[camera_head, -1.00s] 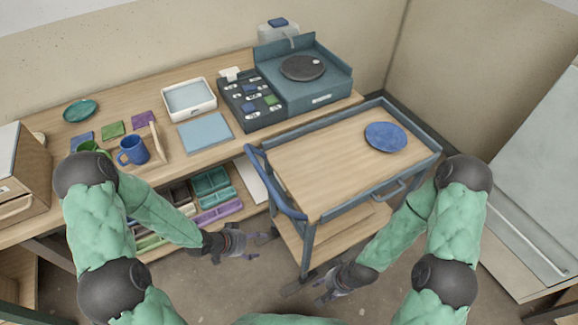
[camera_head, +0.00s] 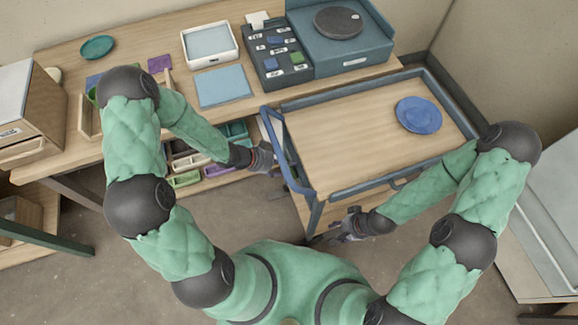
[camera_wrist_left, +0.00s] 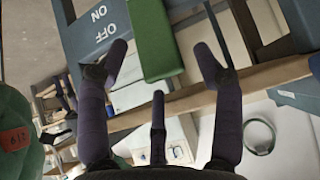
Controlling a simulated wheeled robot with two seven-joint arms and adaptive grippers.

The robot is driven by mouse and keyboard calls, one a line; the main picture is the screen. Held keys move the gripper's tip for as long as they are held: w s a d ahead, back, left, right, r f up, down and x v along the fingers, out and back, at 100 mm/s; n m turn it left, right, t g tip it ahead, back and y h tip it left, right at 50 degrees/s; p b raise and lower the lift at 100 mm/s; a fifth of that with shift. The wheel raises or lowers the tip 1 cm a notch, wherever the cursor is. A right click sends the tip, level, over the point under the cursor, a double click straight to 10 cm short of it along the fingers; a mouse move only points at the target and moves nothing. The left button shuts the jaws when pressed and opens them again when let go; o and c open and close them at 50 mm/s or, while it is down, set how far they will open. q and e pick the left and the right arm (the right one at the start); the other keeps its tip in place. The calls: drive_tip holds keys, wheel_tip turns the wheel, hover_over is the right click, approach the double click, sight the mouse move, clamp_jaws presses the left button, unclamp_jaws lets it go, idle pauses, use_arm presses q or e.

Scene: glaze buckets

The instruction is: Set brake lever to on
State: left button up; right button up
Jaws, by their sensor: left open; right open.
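A green bar (camera_wrist_left: 151,38), which looks like the brake lever, shows in the left wrist view against a dark blue panel (camera_wrist_left: 82,42) with white ON and OFF lettering. I cannot tell which word it is set to. My left gripper (camera_wrist_left: 163,64) is open, its fingers on either side of the bar in the picture; contact is not clear. In the head view my left gripper (camera_head: 266,158) is beside the cart's blue handle (camera_head: 285,150), and the lever is not visible there. My right gripper (camera_head: 342,230) is open and empty near the cart's front lower corner.
The cart (camera_head: 350,187) has a wooden top holding a blue plate (camera_head: 418,114). Behind it, a workbench (camera_head: 160,100) carries a tray (camera_head: 210,45), a light blue sheet (camera_head: 223,86) and a turntable (camera_head: 338,21). A wooden cabinet (camera_head: 32,110) stands left. Bare floor lies in front.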

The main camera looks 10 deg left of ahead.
use_arm(q)
drive_tip(key=shift+b+x, duration=0.55)
drive_tip(key=shift+x, duration=1.25)
